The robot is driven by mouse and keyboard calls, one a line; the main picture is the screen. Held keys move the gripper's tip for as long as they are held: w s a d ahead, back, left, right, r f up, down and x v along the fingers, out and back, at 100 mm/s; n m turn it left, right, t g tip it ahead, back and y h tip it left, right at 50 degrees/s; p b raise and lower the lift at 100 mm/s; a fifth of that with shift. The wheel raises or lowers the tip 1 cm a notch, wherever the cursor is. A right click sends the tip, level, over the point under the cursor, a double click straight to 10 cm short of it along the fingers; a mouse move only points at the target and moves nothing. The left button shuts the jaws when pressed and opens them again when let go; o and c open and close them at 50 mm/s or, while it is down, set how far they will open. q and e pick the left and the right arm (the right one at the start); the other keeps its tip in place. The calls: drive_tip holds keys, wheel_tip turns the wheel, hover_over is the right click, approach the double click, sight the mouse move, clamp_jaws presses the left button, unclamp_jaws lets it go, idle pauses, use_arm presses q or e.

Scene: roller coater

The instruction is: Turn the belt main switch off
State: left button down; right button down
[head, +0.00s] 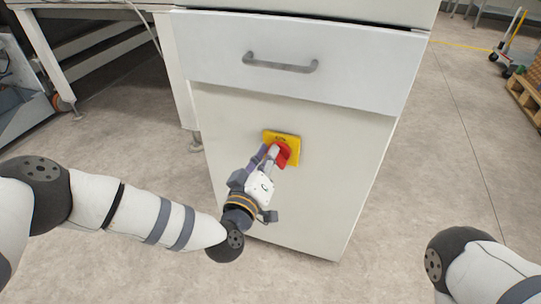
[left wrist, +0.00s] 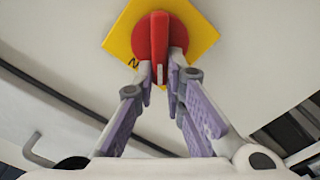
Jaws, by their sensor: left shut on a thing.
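The belt main switch is a red rotary knob (head: 283,155) on a yellow square plate (head: 290,138), on the front of a white cabinet below its drawer. In the left wrist view the red knob (left wrist: 159,38) shows its raised grip bar upright in that picture, on the yellow plate (left wrist: 119,38). My left gripper (head: 270,154) reaches the knob from below left. In the left wrist view its fingers (left wrist: 160,70) are on both sides of the bar, shut on it. Most plate lettering is hidden. My right arm shows at the lower right; its gripper is out of view.
The white cabinet (head: 240,130) has a drawer with a grey handle (head: 280,64) above the switch. A white table frame (head: 50,60) stands at the left. A wooden pallet (head: 525,97) lies at the far right. The floor right of the cabinet is clear.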

use_arm(q)
drive_tip(key=n+b, duration=0.1)
drive_tip(key=n, duration=0.2)
drive_tip(key=f+n+b, duration=0.1)
drive_tip(key=n, duration=0.2)
drive_tip(key=f+n+b, duration=0.1)
drive_tip(key=n, duration=0.2)
drive_tip(key=shift+w+a+n, duration=0.1)
drive_tip(key=shift+a+n, duration=0.3)
idle(0.4)
drive_tip(key=c, duration=1.7)
unclamp_jaws()
drive_tip(key=shift+o, duration=0.2)
drive_tip(key=v, duration=1.2)
